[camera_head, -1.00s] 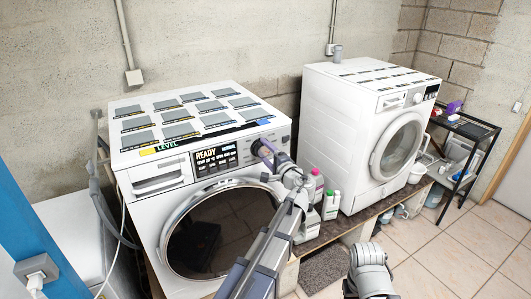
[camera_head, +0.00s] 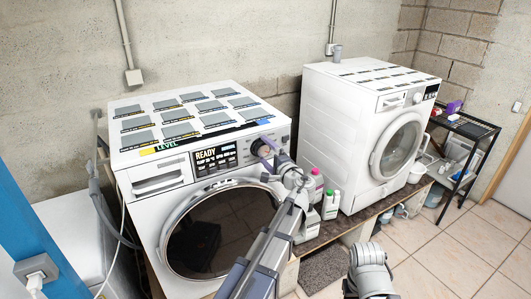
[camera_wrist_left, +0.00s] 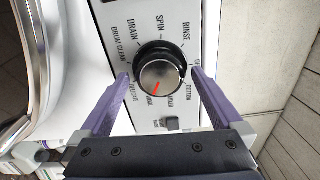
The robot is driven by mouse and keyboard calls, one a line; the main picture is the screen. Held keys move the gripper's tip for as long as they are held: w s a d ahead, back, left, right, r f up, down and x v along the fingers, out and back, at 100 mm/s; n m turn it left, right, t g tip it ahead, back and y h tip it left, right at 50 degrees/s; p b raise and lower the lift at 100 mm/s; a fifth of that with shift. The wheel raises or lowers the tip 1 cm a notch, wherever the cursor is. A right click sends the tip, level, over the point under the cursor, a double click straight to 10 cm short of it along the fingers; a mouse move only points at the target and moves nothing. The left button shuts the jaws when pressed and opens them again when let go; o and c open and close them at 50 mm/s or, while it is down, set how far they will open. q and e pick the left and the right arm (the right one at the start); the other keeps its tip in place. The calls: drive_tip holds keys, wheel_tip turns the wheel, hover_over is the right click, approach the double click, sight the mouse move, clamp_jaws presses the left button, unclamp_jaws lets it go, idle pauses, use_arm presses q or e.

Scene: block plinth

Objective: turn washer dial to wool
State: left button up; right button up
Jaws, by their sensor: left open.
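The washer dial (camera_wrist_left: 162,70) is a round black knob with a silver face, on the front panel of the left washer (camera_head: 150,205). In the left wrist view, its red mark points down and slightly left, toward a small label that seems to read WOOL (camera_wrist_left: 150,102). My left gripper (camera_wrist_left: 160,76) is open. Its purple fingers stand on either side of the dial, with a gap on each side. In the head view, the dial (camera_head: 262,147) shows by the left gripper (camera_head: 268,153). The right gripper is out of frame.
The washer's display (camera_head: 215,157) reads READY. A small panel button (camera_wrist_left: 171,124) sits below the dial in the wrist view. Bottles (camera_head: 331,203) stand between this washer and a second machine (camera_head: 350,140). A black rack (camera_head: 467,127) is at the right.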

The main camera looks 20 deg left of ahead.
use_arm(q)
drive_tip(key=v, duration=0.7)
drive_tip(key=shift+s+d, duration=0.2)
drive_tip(key=shift+d, duration=0.05)
drive_tip(key=s+d+f+n+g+h, duration=0.2)
drive_tip(key=s+d+f+g+h, duration=0.3)
drive_tip(key=s+f, duration=0.4)
drive_tip(key=s+d+f+n+g+h, duration=0.2)
drive_tip(key=s+d+f+g+h, duration=0.15)
drive_tip(key=s+d+f, duration=0.55)
drive_tip(key=s+d+f+g+h, duration=0.2)
drive_tip(key=s+d+f+h, duration=0.1)
drive_tip(key=s+d, duration=0.3)
drive_tip(key=shift+s+d+f+g+h, duration=0.2)
drive_tip(key=shift+s+f+g+h, duration=0.2)
drive_tip(key=shift+s+h, duration=0.5)
